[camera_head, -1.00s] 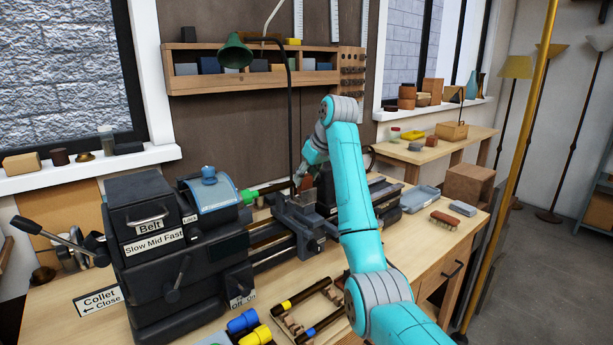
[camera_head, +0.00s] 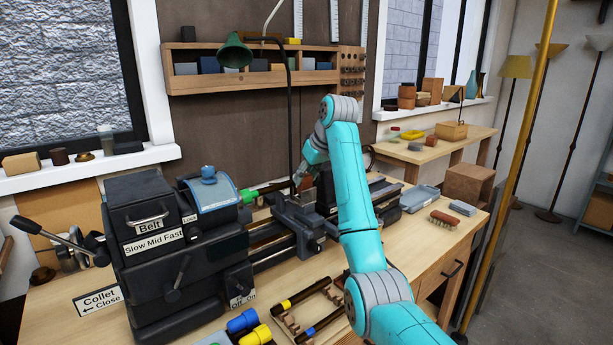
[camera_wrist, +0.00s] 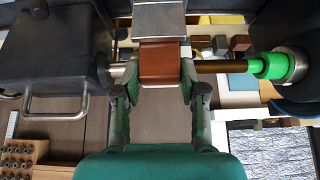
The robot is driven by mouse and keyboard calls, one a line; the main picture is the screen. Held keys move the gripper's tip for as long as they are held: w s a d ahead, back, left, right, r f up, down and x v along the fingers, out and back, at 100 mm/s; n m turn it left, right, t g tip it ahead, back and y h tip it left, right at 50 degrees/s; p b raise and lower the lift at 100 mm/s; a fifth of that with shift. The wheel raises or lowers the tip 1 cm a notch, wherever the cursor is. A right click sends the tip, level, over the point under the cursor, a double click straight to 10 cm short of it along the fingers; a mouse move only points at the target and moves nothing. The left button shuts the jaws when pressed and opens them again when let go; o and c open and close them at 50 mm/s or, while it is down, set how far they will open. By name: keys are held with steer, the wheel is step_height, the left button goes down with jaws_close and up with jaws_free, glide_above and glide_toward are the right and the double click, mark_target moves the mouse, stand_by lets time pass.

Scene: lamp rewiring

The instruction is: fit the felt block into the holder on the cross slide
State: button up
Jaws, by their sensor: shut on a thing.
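My gripper (camera_wrist: 159,75) is shut on the felt block (camera_wrist: 160,62), a brown-orange block between its two fingertips in the wrist view. A grey metal piece (camera_wrist: 160,18), which looks like the holder, lies directly beyond the block. The block's far edge meets it in the picture, but I cannot tell whether they touch or the block is seated. In the head view my gripper (camera_head: 298,180) is over the cross slide (camera_head: 298,222) of the dark lathe, partly behind my arm.
A brass rod with a bright green collar (camera_wrist: 280,67) runs close to the right fingertip. A dark housing with a handle (camera_wrist: 50,50) is close on the left. The lathe headstock (camera_head: 165,245) stands left of the slide. A brush (camera_head: 444,219) lies on the right bench end.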

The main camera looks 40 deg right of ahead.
steer(key=shift+f, duration=1.25)
stand_by(0.8)
steer(key=o, duration=1.2)
step_height(320, 180, up, 10)
